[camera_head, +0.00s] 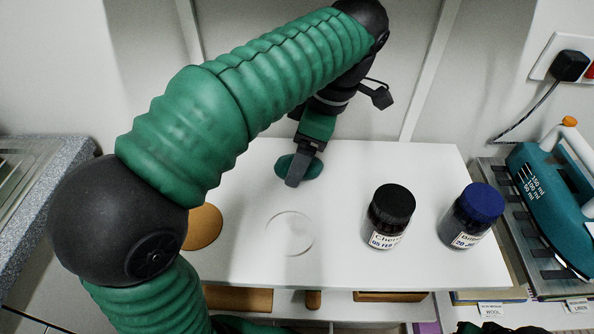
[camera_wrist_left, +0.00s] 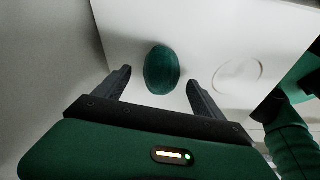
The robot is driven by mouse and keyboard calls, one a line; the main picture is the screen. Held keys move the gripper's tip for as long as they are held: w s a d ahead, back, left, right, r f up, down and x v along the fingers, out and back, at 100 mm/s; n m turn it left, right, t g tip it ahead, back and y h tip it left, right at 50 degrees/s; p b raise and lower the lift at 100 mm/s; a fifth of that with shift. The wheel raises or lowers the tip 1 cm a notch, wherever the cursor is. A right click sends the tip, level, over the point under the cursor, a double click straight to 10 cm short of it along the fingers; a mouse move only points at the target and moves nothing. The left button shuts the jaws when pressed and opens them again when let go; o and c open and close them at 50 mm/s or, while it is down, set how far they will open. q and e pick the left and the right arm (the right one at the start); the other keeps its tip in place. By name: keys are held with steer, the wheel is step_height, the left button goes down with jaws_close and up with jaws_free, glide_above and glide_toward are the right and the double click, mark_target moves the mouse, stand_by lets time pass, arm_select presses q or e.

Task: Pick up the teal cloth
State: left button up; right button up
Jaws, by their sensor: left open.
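The teal cloth (camera_head: 312,169) is a dark green-teal oval pad on the white table, near its back edge. My left gripper (camera_head: 298,176) is over it in the head view and hides its middle. In the left wrist view the cloth (camera_wrist_left: 161,69) lies beyond and between the fingertips of my left gripper (camera_wrist_left: 160,76), with gaps on both sides. The gripper is open and empty, and I cannot tell its height above the cloth. My right gripper is not in view.
On the white table (camera_head: 335,265) are a clear disc (camera_head: 290,234), an orange-brown disc (camera_head: 204,226), a black-lidded jar (camera_head: 389,216) and a blue-lidded jar (camera_head: 470,216). A teal iron (camera_head: 550,200) stands on a rack at right. A wall is close behind the table.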

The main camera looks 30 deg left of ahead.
arm_select(q)
steer(key=shift+x, duration=0.9)
steer(key=shift+w+d, duration=0.1)
steer(key=shift+d, duration=0.2)
steer(key=shift+c, duration=1.3)
steer(key=shift+a, duration=0.1)
steer(key=c, duration=1.2)
steer(key=shift+r, duration=0.1)
